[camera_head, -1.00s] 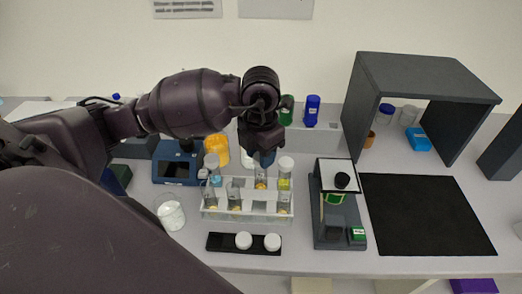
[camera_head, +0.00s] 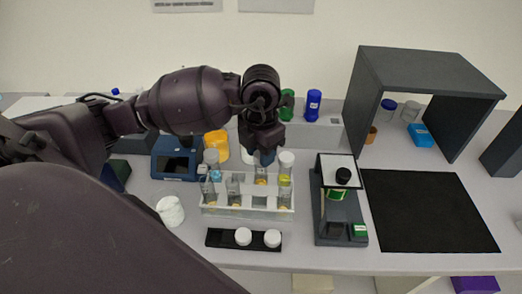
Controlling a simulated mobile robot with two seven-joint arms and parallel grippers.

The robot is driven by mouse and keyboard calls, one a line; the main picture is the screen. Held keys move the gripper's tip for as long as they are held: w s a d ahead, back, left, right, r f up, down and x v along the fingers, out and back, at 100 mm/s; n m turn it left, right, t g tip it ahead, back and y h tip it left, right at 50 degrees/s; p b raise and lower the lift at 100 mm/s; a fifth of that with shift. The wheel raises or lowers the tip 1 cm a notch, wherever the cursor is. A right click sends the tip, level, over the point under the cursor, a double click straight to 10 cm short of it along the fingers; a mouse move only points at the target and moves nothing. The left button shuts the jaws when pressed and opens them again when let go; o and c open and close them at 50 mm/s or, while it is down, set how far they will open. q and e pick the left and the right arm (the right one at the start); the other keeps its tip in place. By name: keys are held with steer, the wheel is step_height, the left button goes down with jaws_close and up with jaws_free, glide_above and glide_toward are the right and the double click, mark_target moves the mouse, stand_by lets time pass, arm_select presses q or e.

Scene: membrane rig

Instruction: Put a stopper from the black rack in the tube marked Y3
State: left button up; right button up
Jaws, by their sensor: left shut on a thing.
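The white tube rack (camera_head: 248,211) stands mid-table with several clear tubes. A tube left of the middle (camera_head: 233,188) looks open. My left gripper (camera_head: 265,158) points down right at the top of the tube right of the middle (camera_head: 260,176). It is shut on a stopper, which the fingers hide. I cannot tell whether the stopper is seated. The black rack (camera_head: 215,238) in front holds two white stoppers (camera_head: 243,236). Tube marks are too small to read. My right gripper is out of view.
A black and white device (camera_head: 327,230) stands close right of the tube rack, beside a black mat (camera_head: 425,210). A blue device (camera_head: 174,165), an orange container (camera_head: 217,143) and a white beaker (camera_head: 170,211) are on the left. A grey shelf (camera_head: 430,70) stands behind the mat.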

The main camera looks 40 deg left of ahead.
arm_select(q)
steer(key=shift+f, duration=0.2)
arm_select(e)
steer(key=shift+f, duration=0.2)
arm_select(q)
steer(key=o, duration=0.9)
steer(key=shift+c, duration=0.2)
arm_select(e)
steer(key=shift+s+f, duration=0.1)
arm_select(q)
steer(key=shift+r, duration=0.1)
step_height(320, 180, up, 11)
steer(key=shift+f, duration=0.2)
